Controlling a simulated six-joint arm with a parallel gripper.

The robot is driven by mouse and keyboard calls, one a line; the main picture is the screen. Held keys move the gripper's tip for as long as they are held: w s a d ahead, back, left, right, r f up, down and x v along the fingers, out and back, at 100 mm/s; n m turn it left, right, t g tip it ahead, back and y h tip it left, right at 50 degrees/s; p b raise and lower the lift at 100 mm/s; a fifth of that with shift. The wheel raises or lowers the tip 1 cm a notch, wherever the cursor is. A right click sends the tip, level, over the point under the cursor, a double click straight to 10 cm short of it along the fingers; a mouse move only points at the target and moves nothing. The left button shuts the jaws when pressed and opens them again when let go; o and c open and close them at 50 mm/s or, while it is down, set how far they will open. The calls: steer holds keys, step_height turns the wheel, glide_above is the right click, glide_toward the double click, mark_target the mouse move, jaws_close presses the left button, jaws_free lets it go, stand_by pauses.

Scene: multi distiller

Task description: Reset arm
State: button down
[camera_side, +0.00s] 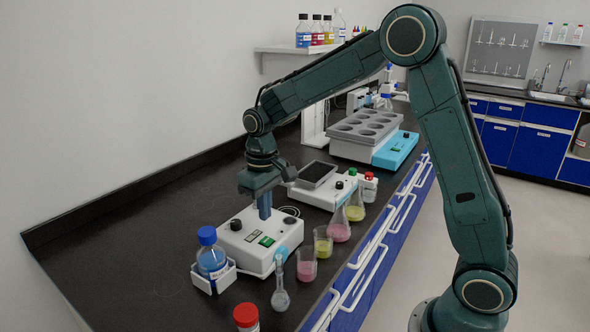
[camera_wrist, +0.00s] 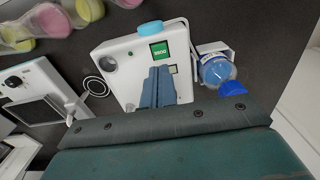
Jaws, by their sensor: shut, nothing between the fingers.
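My gripper (camera_side: 265,213) points down over a white box-shaped device (camera_side: 262,262) on the black bench. Its blue-grey fingers are shut together and hold nothing. In the wrist view the closed fingers (camera_wrist: 158,84) lie in front of the device (camera_wrist: 125,70), which shows a green display. In the side view the device has a black knob, and I cannot tell the exact gap between the fingertips and its top. My arm arches up and over the bench from the lower right.
A blue-capped bottle (camera_side: 211,257) sits in a white holder left of the device. A round flask (camera_side: 280,288), beakers (camera_side: 307,264) and conical flasks line the bench's front edge. A red-capped bottle (camera_side: 246,318) stands nearest. A second white device (camera_side: 322,187) and a grey multi-well unit (camera_side: 365,135) are behind.

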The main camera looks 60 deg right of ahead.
steer(key=shift+r, duration=0.35)
steer(key=s+r+t, duration=0.3)
steer(key=s+r, duration=0.7)
steer(key=s, duration=0.2)
steer(key=s+a+r+t, duration=0.1)
steer(key=s+t, duration=0.1)
steer(key=s, duration=1.2)
steer(key=shift+r+t, duration=0.15)
steer(key=shift+t, duration=0.15)
